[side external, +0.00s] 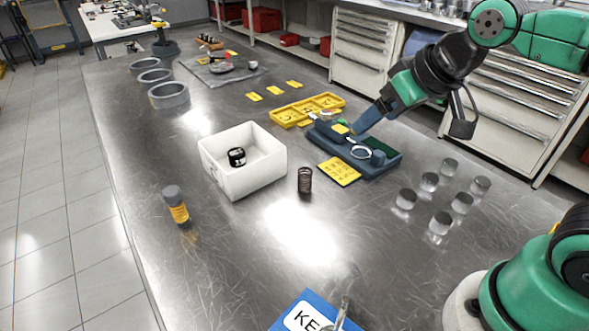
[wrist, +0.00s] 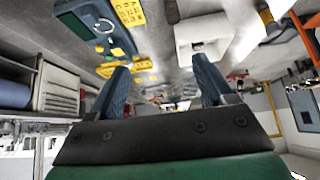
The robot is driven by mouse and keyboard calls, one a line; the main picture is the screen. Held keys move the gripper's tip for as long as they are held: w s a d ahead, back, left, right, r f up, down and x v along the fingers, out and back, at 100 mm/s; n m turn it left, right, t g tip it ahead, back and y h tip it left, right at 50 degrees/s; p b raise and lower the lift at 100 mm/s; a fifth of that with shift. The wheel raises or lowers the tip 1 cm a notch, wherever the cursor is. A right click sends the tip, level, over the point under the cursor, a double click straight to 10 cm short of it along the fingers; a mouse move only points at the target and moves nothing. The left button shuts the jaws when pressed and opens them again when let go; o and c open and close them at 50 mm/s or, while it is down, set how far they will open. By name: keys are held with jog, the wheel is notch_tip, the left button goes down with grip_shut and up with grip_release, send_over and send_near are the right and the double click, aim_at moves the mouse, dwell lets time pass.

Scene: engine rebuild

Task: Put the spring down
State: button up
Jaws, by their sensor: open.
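A dark coil spring (side external: 305,180) stands upright on the metal table, just right of the white bin, apart from it. In the wrist view a dark upright shape at the top edge, between the yellow card and the bin, looks like the spring (wrist: 172,11). My gripper (side external: 362,124) is beyond and to the right of the spring, by the blue fixture. Its two blue fingers are spread in the wrist view (wrist: 158,66), with nothing between them. Whether a finger touches the fixture cannot be told.
The white bin (side external: 262,177) holds a small black part. The blue fixture (side external: 378,165) carries a ring, with a yellow card (side external: 339,171) before it. Several metal cylinders (side external: 406,199) stand at right; a yellow-labelled bottle (side external: 176,205) stands left.

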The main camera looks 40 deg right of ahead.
jog(key=w+m+g+y, duration=0.1)
jog(key=m, duration=0.2)
jog(key=m+g+y, duration=0.4)
jog(key=m+y, duration=0.8)
jog(key=m, duration=0.4)
send_over(300, 180)
jog(key=d, duration=0.5)
jog(key=shift+m, duration=0.3)
jog(key=f, duration=1.6)
jog(key=shift+s+a+f, duration=0.1)
jog(key=shift+a+f, duration=0.05)
jog(key=shift+a, duration=0.05)
jog(key=shift+a+f, duration=0.1)
jog(key=shift+f, duration=0.25)
jog(key=shift+x, duration=2.75)
jog(key=shift+r, duration=0.1)
grip_shut()
